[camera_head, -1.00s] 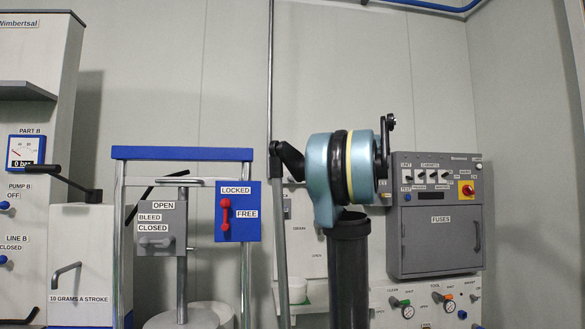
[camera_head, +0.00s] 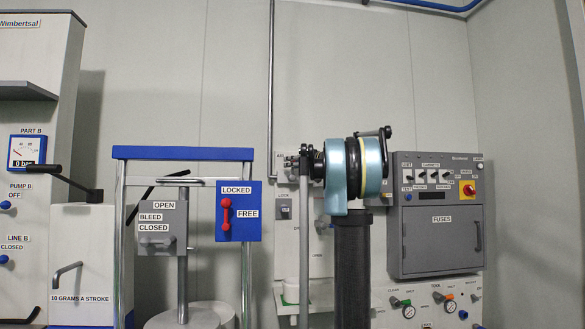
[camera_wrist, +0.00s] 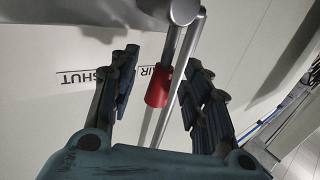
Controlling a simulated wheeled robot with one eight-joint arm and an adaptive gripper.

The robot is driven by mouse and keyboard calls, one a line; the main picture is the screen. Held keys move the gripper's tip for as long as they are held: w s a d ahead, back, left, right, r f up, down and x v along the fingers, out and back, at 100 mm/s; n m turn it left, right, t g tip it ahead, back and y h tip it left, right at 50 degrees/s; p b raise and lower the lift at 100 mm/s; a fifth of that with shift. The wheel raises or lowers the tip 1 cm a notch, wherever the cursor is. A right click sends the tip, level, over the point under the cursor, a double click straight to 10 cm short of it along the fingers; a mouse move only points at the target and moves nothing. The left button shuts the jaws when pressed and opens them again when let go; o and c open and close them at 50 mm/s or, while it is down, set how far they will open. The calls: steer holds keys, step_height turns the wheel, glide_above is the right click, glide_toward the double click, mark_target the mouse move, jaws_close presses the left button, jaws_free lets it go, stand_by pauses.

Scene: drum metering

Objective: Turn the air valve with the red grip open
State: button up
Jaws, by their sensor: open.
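The air valve's red grip (camera_wrist: 158,88) shows in the wrist view as a short red sleeve on a grey metal lever. The lever runs up to a round metal end at the top of the picture. Upside-down lettering reading "AIR" and "SHUT" is on the pale panel behind it. My gripper (camera_wrist: 162,68) is open, with one finger on each side of the red grip and visible gaps to both. In the head view my gripper (camera_head: 298,163) is at the wall panel left of my arm, and the red grip cannot be made out there.
A metal pipe (camera_head: 270,80) runs down the wall near my gripper. The grey fuses cabinet (camera_head: 440,242) is to the right. A blue-topped frame (camera_head: 183,153) with a red locking handle (camera_head: 225,214) stands to the left.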

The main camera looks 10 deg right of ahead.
steer(key=shift+w+a, duration=0.25)
steer(key=shift+w, duration=0.1)
jaws_close()
